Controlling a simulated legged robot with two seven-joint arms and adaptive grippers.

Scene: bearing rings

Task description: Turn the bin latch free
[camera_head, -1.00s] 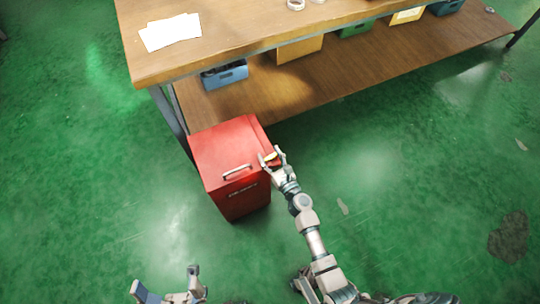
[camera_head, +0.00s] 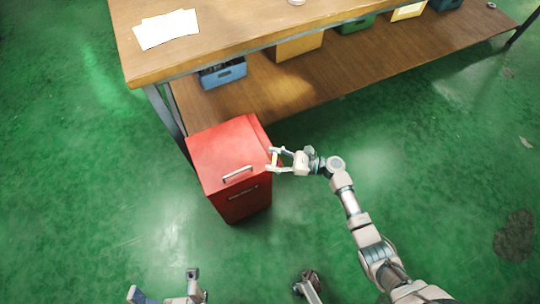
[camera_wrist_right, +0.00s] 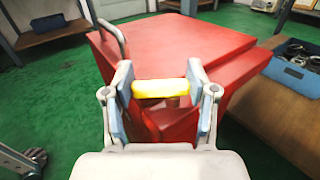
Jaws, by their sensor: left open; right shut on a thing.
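The red bin (camera_head: 222,155) stands on the floor at the front left corner of the workbench, with a metal handle (camera_head: 237,174) on its lid. The bin's yellow latch (camera_head: 275,160) is at its right side; it also shows in the right wrist view (camera_wrist_right: 160,89) as a yellow bar between the fingers. My right gripper (camera_head: 274,159) reaches in from the right and is shut on the latch, one finger at each end of the bar. The latch's mount is partly hidden by the gripper. My left gripper (camera_head: 163,284) is open and empty at the bottom edge, apart from the bin.
The wooden workbench (camera_head: 200,55) stands behind the bin, with papers (camera_head: 166,29) on top. Its lower shelf (camera_head: 285,93) holds a blue box (camera_head: 222,73) and several other coloured boxes. The green floor is clear left and right of the bin.

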